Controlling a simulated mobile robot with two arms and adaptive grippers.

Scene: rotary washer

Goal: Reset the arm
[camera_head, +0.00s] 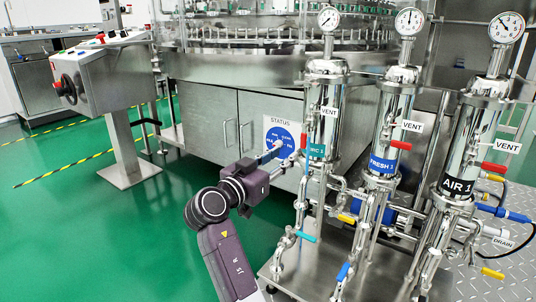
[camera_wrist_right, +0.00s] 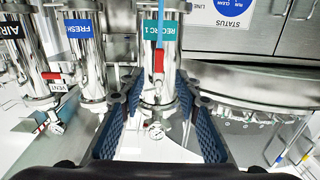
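My right arm comes in from the bottom of the head view. Its gripper (camera_head: 274,157) is in front of the cabinet doors, just left of the RECIRC 1 filter housing (camera_head: 325,110). In the right wrist view the two blue-padded fingers of this gripper (camera_wrist_right: 160,105) stand wide apart. The RECIRC 1 housing (camera_wrist_right: 160,85) and a red valve handle (camera_wrist_right: 158,60) show in the gap between them. Nothing is visibly held, and I cannot tell whether the fingers touch the housing. My left arm and gripper are not in view.
The FRESH 1 (camera_head: 383,165) and AIR 1 (camera_head: 458,185) housings, with gauges, pipes and coloured valve handles, stand to the right. A control box (camera_head: 110,75) stands on a post at left. Green floor (camera_head: 100,230) at left is clear.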

